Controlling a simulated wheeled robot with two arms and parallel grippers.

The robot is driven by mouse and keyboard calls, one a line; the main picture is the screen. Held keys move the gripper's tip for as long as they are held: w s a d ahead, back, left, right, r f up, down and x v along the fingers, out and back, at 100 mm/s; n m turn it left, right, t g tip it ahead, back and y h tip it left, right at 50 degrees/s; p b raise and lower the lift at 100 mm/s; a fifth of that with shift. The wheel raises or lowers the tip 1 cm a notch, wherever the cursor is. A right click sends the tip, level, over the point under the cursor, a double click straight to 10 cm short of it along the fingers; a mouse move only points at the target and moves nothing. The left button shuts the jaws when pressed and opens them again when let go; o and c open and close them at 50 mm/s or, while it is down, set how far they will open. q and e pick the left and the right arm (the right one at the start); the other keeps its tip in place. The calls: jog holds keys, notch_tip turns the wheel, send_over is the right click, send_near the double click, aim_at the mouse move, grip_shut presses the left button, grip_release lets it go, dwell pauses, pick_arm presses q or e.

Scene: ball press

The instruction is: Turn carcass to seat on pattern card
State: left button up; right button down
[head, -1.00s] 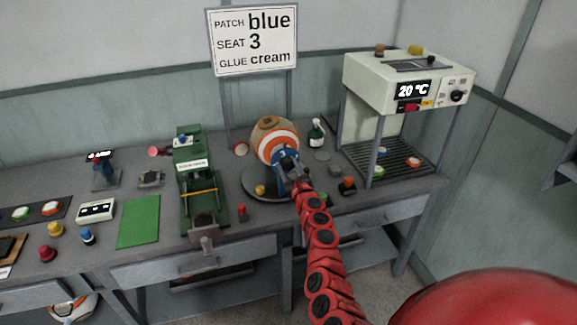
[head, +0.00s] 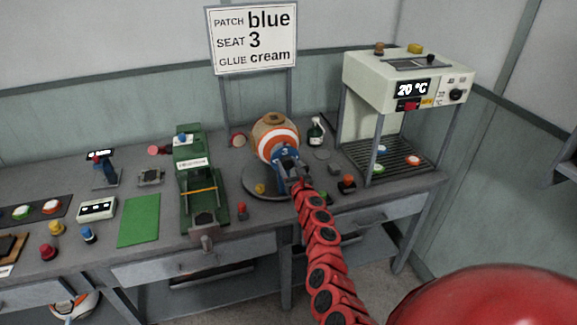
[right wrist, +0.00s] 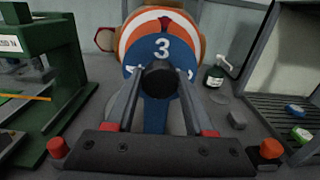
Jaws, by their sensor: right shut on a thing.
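The carcass (head: 275,121) is a tan ball with an orange and white ringed patch, sitting in a stand on a round grey turntable (head: 252,191). A blue panel bearing a white "3" (right wrist: 160,50) is on its near side. The pattern card (head: 254,40) stands behind and reads patch blue, seat 3, glue cream. My right gripper (head: 291,177) is at the near side of the carcass. In the right wrist view, its fingers are shut on a dark round knob (right wrist: 160,78) below the "3". The seat marking under the carcass is hidden. My left gripper is not in view.
A green press (head: 190,160) stands left of the turntable. A white oven-like machine (head: 375,80) showing 20 °C stands to the right. A dark green bottle (head: 316,133) is behind right. Small knobs and a green mat (head: 139,221) lie on the bench.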

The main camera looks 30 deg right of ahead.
jog(key=shift+c, duration=1.3)
grip_release()
jog(key=shift+s+a+p, duration=0.1)
jog(key=shift+s+p, duration=0.5)
jog(key=shift+p, duration=0.1)
jog(key=p+v, duration=0.2)
jog(key=v, duration=1.4)
jog(key=shift+a, duration=0.2)
